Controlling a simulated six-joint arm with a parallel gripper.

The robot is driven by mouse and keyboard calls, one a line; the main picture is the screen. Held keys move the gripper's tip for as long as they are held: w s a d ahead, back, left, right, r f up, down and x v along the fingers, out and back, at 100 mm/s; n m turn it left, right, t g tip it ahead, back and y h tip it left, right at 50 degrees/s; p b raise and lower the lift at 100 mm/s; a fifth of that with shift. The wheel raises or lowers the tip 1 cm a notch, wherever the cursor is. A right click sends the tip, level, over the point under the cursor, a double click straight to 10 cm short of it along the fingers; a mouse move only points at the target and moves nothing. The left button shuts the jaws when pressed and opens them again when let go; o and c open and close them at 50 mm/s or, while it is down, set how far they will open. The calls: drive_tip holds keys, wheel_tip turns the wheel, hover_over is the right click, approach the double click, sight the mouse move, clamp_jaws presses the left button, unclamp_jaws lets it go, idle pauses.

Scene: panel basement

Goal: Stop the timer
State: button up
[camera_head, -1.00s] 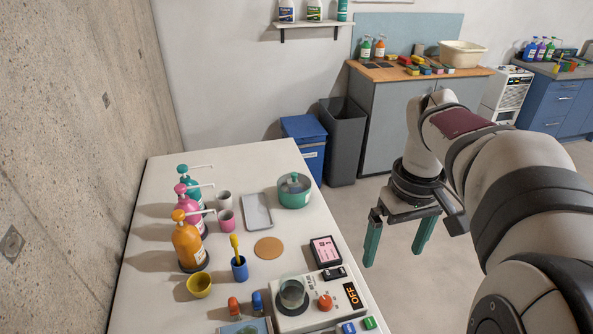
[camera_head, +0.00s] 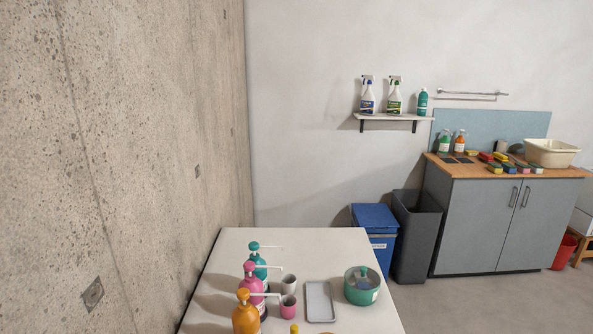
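No timer shows in the head view now. The near part of the white table (camera_head: 290,240), where a device with an "OFF" display stood in the earlier view, is below the bottom edge of the picture. My gripper and arm are out of the picture, so I cannot see where the gripper is.
Pump bottles in teal (camera_head: 258,270), pink (camera_head: 252,287) and orange (camera_head: 245,318), small cups (camera_head: 288,306), a grey tray (camera_head: 320,302) and a green lidded pot (camera_head: 361,287) stand on the table. Beyond are a blue bin (camera_head: 375,222), dark bin (camera_head: 416,235) and cabinet (camera_head: 480,225).

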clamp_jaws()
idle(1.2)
